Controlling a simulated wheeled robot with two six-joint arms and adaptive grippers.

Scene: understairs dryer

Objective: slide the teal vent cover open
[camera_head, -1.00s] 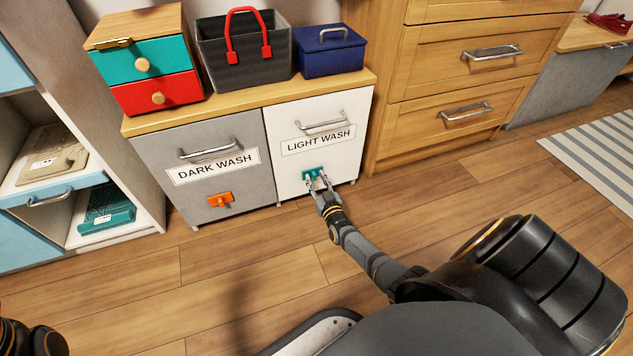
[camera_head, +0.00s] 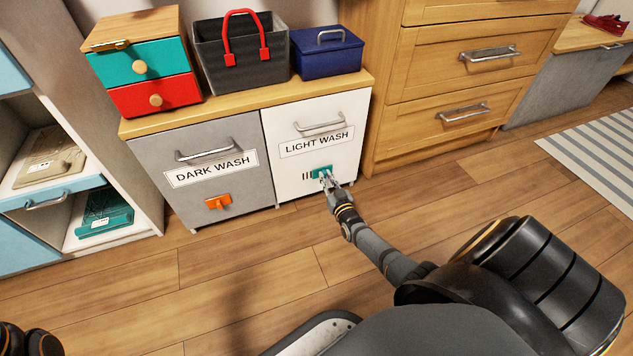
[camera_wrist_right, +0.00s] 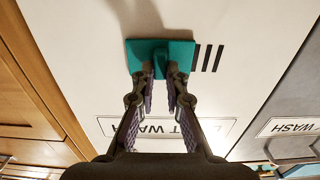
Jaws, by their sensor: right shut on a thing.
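The teal vent cover (camera_head: 321,172) is on the lower part of the white "LIGHT WASH" front (camera_head: 340,115). Dark vertical vent slots (camera_head: 306,176) show just left of it. In the right wrist view, the teal cover (camera_wrist_right: 176,50) appears with several dark slots (camera_wrist_right: 207,58) bare to its right. My right gripper (camera_head: 326,180) is at the cover. In the wrist view its fingertips (camera_wrist_right: 160,72) are closed on the cover's raised tab. My left gripper does not show; only a dark part of mine is at the lower left corner.
An orange cover (camera_head: 219,202) is on the grey "DARK WASH" front (camera_head: 205,140). Handles stick out above both labels. A wooden drawer unit (camera_head: 440,95) stands close on the right. The floor in front is clear.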

